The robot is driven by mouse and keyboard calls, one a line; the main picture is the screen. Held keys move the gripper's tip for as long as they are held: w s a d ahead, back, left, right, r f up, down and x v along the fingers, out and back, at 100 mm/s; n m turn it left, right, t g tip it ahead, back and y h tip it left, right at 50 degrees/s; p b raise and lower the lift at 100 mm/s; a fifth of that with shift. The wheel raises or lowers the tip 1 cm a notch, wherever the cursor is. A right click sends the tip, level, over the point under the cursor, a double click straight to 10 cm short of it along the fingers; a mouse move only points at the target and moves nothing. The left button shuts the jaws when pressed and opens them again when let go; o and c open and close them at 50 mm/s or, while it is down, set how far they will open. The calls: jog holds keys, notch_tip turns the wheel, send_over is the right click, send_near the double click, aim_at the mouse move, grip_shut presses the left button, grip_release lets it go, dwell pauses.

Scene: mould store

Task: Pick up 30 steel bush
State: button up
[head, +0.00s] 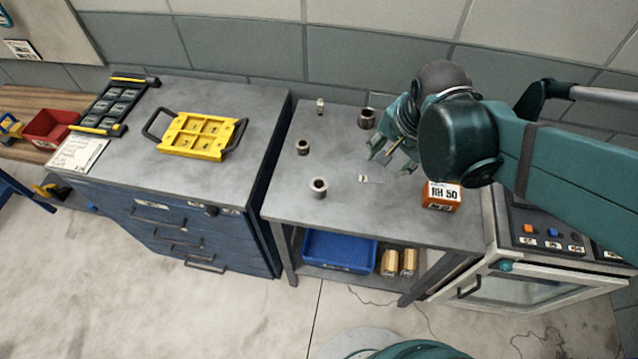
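Several metal bushes stand upright on the grey table. A dark, wider bush (367,119) is at the back. A brownish bush (303,147) stands at the left and a grey flanged one (318,187) nearer the front. A small, thin metal piece (320,106) stands at the back left. I cannot read any size on them, so I cannot tell which is the 30 steel bush. My gripper (390,160) is over the right part of the table, right of the bushes. Its fingers look spread apart with nothing between them.
An orange box (440,205) marked RH 50 stands at the table's right front. A small label card (370,179) lies mid-table. A yellow handled tray (196,137) sits on the blue cabinet at left. A blue bin (340,250) is on the lower shelf. The front-left tabletop is clear.

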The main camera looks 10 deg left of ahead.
jog(key=a+f+m+g+p, duration=0.1)
jog(key=a+f+m+p, duration=0.15)
jog(key=a, duration=0.55)
jog(key=m+g+h+p, duration=0.1)
jog(key=m+g+p, duration=0.1)
jog(key=m+p, duration=0.2)
send_near(318, 185)
jog(key=shift+s+d+f, duration=0.15)
jog(key=shift+s+f, duration=0.3)
jog(key=shift+f, duration=0.05)
jog(key=shift+f, duration=0.1)
jog(key=shift+f, duration=1.2)
jog(key=shift+f, duration=0.15)
jog(key=shift+s+f+b, duration=0.1)
jog(key=shift+f+b, duration=0.4)
jog(key=shift+f, duration=1.95)
